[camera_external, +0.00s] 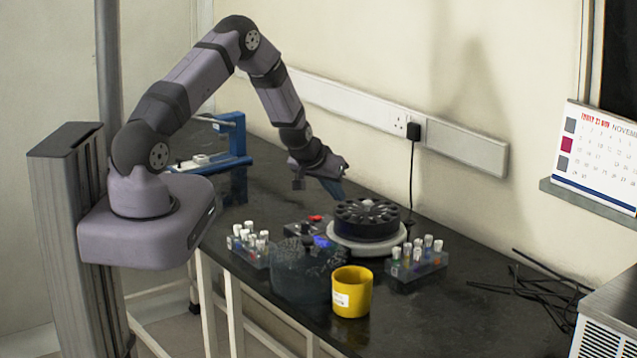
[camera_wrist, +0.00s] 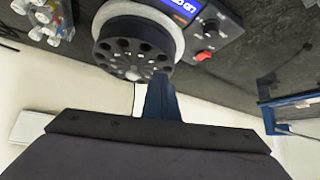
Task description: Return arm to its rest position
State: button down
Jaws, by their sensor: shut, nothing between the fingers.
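My gripper (camera_external: 337,187) is shut and empty. In the external view it hangs in the air behind and a little left of the black round rotor (camera_external: 366,215), at the end of my raised, bent arm. In the wrist view my gripper's blue fingers (camera_wrist: 162,98) are together, and the rotor (camera_wrist: 128,50) with its ring of holes is just beyond them at the upper left. I cannot tell the exact gap between the fingertips and the rotor.
Vial racks (camera_external: 250,243) (camera_external: 418,258) stand on both sides of the rotor. A dark translucent tub (camera_external: 300,275) and a yellow cup (camera_external: 351,291) are in front. A blue frame (camera_external: 232,140) is at the back left. Black cables (camera_external: 530,290) lie at the right.

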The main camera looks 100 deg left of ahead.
jog(key=w+d+r+m+t+h, duration=0.1)
jog(key=w+d+r+m+h, duration=0.1)
jog(key=w+d, duration=0.45)
jog(key=w+d+r+m+h, duration=0.1)
jog(key=w+d+r, duration=0.2)
jog(key=d, duration=0.6)
jog(key=w+d+r+m+h, duration=0.1)
jog(key=d+r+m+h, duration=0.2)
jog(key=d, duration=1.4)
jog(key=s+d+r+m+g, duration=0.1)
jog(key=s+d+m+g, duration=0.1)
jog(key=s+d, duration=0.6)
jog(key=s+d+r+m+g+h+b, duration=0.1)
jog(key=s+d+m, duration=0.4)
jog(key=d, duration=0.8)
jog(key=s+r+g, duration=0.1)
jog(key=s, duration=0.2)
jog(key=shift+d, duration=0.4)
jog(key=shift+w+r, duration=0.1)
